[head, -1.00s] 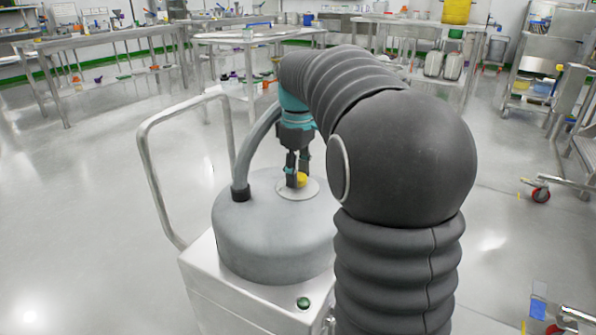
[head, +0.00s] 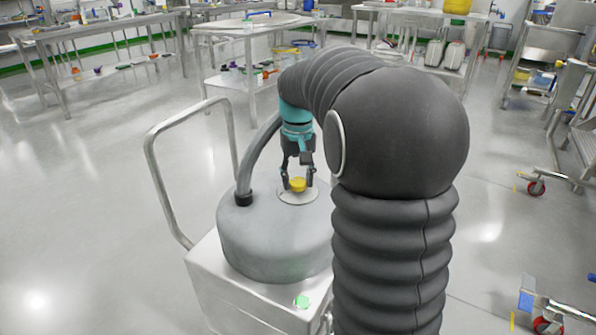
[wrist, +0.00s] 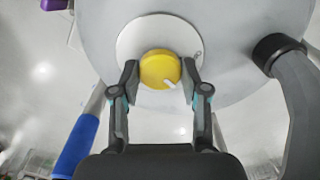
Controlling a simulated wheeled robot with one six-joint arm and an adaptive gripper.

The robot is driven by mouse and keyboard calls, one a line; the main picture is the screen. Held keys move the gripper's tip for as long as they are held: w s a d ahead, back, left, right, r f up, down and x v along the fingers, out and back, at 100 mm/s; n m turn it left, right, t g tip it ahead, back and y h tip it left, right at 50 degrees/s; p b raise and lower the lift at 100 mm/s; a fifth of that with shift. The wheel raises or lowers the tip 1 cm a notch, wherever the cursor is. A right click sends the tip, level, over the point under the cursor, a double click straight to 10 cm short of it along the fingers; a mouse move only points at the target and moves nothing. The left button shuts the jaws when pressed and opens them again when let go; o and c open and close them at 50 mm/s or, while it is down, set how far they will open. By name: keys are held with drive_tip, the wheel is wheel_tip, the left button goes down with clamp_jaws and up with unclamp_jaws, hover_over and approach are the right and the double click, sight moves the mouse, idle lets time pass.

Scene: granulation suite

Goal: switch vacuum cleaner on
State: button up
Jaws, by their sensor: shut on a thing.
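The vacuum cleaner (head: 262,240) is a grey drum on a steel box, with a push handle (head: 152,160) at its left. A yellow knob (head: 298,186) sits on a pale round plate (head: 290,199) on the drum's top. In the wrist view the knob (wrist: 158,70) has a short white mark pointing to the lower right. My gripper (head: 297,183) is shut on the knob, one finger on each side; the fingers also show in the wrist view (wrist: 161,74). A round green light (head: 301,302) on the box front is bright.
A dark hose (head: 246,165) rises from the drum's left side, close to my gripper. Steel tables (head: 250,35) with small items stand behind. A cart with red-hubbed wheels (head: 537,188) is at the right. The floor at the left is clear.

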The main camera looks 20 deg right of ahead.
sight(298, 181)
drive_tip(key=m+p, duration=0.1)
drive_tip(key=m, duration=0.3)
drive_tip(key=shift+r+m+p, duration=0.15)
drive_tip(key=shift+m+p, duration=0.15)
drive_tip(key=shift+p, duration=0.1)
drive_tip(key=shift+w+m+p, duration=0.1)
drive_tip(key=shift+m+p, duration=0.45)
drive_tip(key=shift+m, duration=1.25)
drive_tip(key=o, duration=1.1)
drive_tip(key=shift+d, duration=0.1)
drive_tip(key=shift+o, duration=0.2)
wheel_tip(298, 181, up, 12)
